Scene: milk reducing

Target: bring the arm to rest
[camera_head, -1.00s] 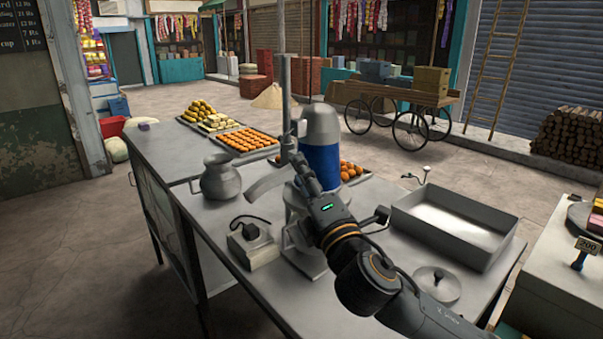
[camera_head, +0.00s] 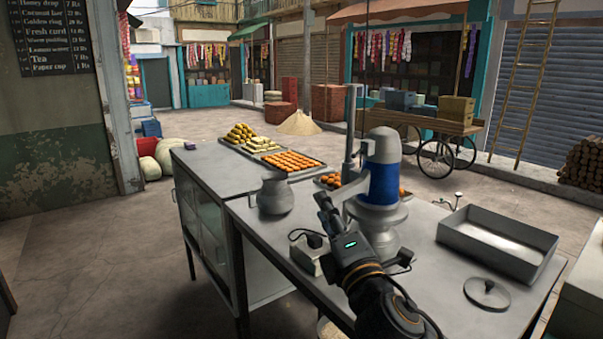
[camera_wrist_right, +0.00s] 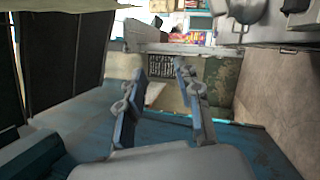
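My right gripper (camera_head: 322,202) is in the head view, above the steel counter (camera_head: 248,232), to the left of the blue-and-steel machine (camera_head: 383,170). Its arm comes in from the bottom. In the right wrist view its two fingers (camera_wrist_right: 160,64) stand apart with nothing between them, so it is open and empty. I cannot tell from the head view how high it is above the counter. My left gripper is in neither view now.
A steel pot (camera_head: 274,196) stands left of the gripper, and a small grey box (camera_head: 306,258) lies close to it. A shallow metal tray (camera_head: 497,240) and a round lid (camera_head: 487,293) lie to the right.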

